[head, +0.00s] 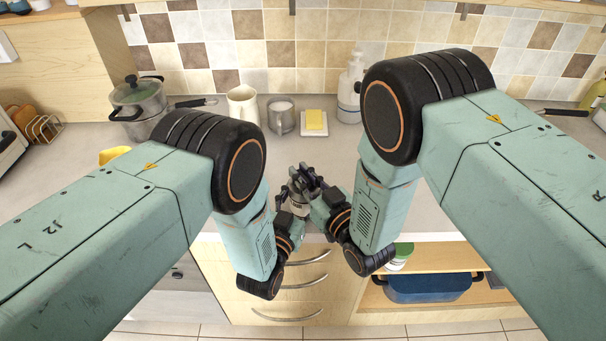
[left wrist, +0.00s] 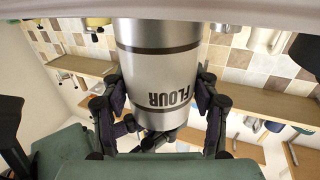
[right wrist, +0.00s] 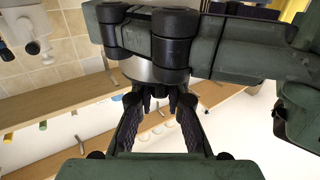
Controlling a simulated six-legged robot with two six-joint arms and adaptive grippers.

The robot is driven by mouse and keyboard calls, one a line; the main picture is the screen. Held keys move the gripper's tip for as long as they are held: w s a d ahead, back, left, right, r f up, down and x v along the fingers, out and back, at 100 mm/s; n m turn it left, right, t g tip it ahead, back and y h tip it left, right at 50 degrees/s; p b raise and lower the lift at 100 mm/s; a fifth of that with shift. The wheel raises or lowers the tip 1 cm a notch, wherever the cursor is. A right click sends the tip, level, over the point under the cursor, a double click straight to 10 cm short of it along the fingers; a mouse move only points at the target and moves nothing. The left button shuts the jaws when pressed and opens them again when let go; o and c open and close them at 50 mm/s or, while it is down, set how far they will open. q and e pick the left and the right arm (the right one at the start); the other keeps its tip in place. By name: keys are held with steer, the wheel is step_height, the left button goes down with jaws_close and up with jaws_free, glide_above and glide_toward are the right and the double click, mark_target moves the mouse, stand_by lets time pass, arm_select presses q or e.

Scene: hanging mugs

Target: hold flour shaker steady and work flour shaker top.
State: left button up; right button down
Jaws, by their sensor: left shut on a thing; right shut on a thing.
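The flour shaker (head: 297,187) is a small silver cylinder near the counter's front edge, mostly hidden by my grippers in the head view. In the left wrist view the shaker (left wrist: 160,70) is large, with dark bands and the word FLOUR upside down. My left gripper (left wrist: 161,98) is shut around its body, a finger on each side. My right gripper (head: 308,179) is at the shaker's upper end, close beside the left one. In the right wrist view its fingers (right wrist: 160,95) close near a grey metal part (right wrist: 138,71), largely covered by dark arm links. Whether the top is turned cannot be told.
Behind stand a cream pitcher (head: 242,106), a grey mug (head: 281,116), a yellow block on a white dish (head: 316,120) and a white bottle (head: 350,92). A lidded pot (head: 138,98) is at left. Drawers and a shelf with a blue pot (head: 428,287) lie below.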

steer(key=shift+m+t+h, duration=0.3)
steer(key=shift+h, duration=0.1)
steer(key=c, duration=1.3)
jaws_free()
steer(key=v, duration=1.2)
